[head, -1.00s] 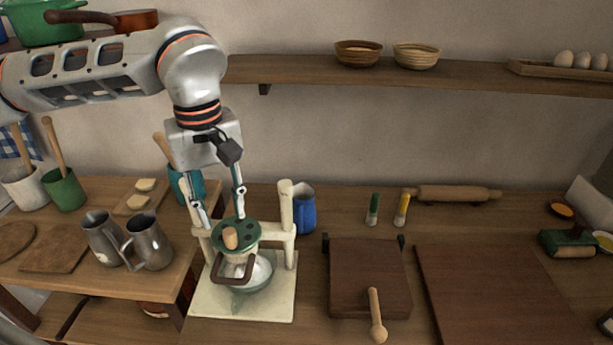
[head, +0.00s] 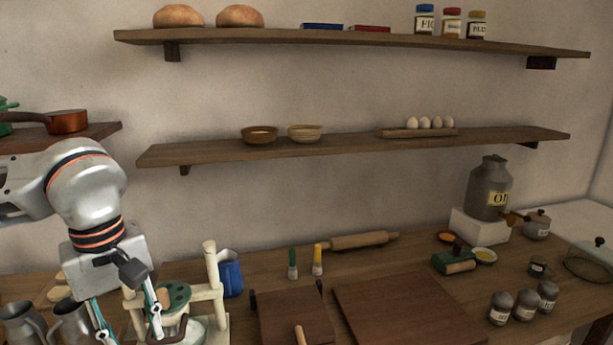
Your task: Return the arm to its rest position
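My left arm comes in from the left, and its gripper (head: 130,328) points down at the lower left, near the bottom edge of the head view. Its two fingers are spread apart, with nothing seen between them. It is in front of and just left of a cream stand (head: 213,281) that holds a green-topped device (head: 174,295) with a wooden knob. The right finger overlaps the device in the picture; I cannot tell if they touch. The lower part of the stand is cut off. My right gripper is not in view.
Metal jugs (head: 70,325) stand left of the gripper. A blue jug (head: 230,275) is behind the stand. A hinged wooden press (head: 292,318) and a dark board (head: 405,312) lie to the right. Shelves (head: 350,146) cross the wall above; jars and a large can (head: 489,188) stand at right.

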